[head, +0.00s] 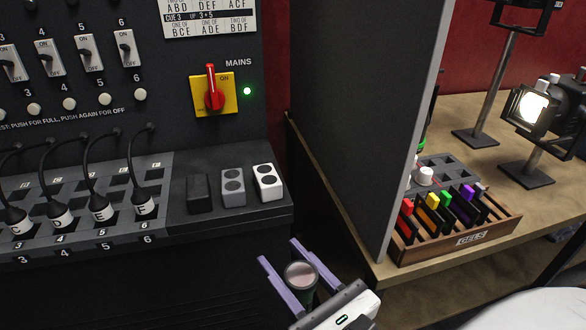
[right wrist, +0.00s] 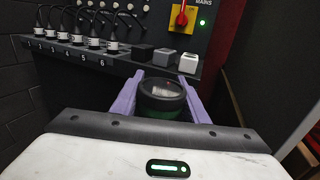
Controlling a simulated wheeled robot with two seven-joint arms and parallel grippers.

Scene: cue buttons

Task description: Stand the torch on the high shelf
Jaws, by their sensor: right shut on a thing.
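My right gripper (head: 280,252) is at the bottom centre of the head view, with purple fingers. It is shut on the torch (head: 300,276), a dark cylinder whose round lens faces up toward the head camera. In the right wrist view the torch (right wrist: 162,97) sits between the two fingers, with a dark rim and a dark green body. Its lower part is hidden behind the gripper body. The torch is in the air, in front of and below the ledge of the control panel. I cannot make out a high shelf in either view. My left gripper is not in view.
The panel ledge (head: 225,213) carries black, grey (head: 233,186) and white blocks, with cabled plugs further left. A red MAINS switch (head: 212,92) is above. A tall grey partition (head: 360,110) stands right, beside a wooden bench with a gel rack (head: 458,236) and a lit lamp (head: 533,105).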

